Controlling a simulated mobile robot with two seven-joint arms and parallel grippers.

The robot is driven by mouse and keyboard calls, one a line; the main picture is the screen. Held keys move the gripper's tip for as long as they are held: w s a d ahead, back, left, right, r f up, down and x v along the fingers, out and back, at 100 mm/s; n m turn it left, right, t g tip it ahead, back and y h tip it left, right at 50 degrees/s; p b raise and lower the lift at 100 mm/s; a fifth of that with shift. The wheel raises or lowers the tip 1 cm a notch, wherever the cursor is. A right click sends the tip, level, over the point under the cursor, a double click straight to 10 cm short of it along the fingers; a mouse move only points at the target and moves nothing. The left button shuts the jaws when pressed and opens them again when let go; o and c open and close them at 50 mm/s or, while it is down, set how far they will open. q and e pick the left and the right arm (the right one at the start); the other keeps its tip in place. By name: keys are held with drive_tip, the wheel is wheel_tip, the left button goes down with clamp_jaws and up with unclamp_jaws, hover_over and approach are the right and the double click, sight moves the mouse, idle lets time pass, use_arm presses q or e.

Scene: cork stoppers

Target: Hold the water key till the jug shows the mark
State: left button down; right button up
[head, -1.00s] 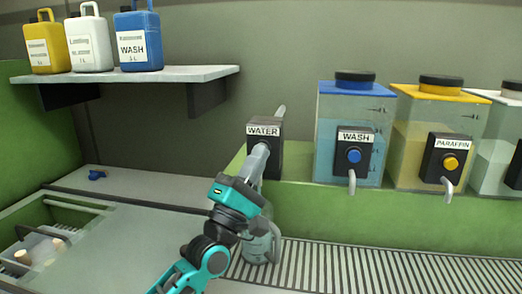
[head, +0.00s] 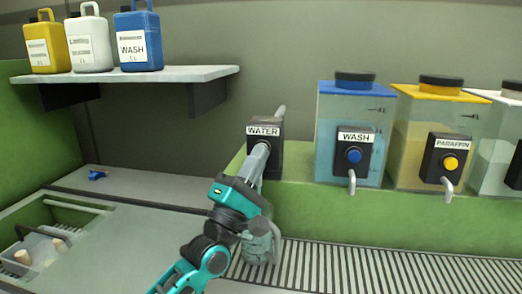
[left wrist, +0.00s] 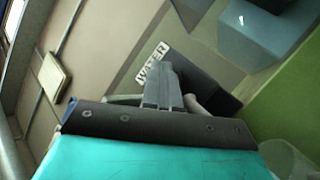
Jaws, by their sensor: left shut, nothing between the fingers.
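The black water tap box (head: 264,128), labelled WATER, stands at the back, left of the tanks. My left gripper (head: 263,148) is shut and empty, its fingertips up against the front of this box. The left wrist view also shows the closed fingers (left wrist: 164,80) reaching to the box (left wrist: 208,88). They cover the water key, so I cannot see it or tell how far it is pressed. A clear jug (head: 262,246) with a handle on its right stands below on the ribbed drain, partly behind my wrist. Its mark and water level cannot be made out. My right gripper is not in view.
A WASH tank (head: 335,108) with a blue button and a PARAFFIN tank (head: 410,140) with a yellow button stand to the right on the green ledge. A shelf (head: 190,75) with several bottles is at upper left. The ribbed drain (head: 390,270) is clear right of the jug.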

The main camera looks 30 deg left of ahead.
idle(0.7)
use_arm(q)
drive_tip(key=shift+s+d+p, duration=0.2)
drive_tip(key=shift+s+p, duration=0.1)
drive_tip(key=shift+s, duration=0.5)
drive_tip(key=s, duration=0.2)
drive_tip(key=s+d+p, duration=0.1)
drive_tip(key=s, duration=0.1)
drive_tip(key=shift+s+d, duration=0.15)
drive_tip(key=shift+s, duration=0.25)
idle(0.5)
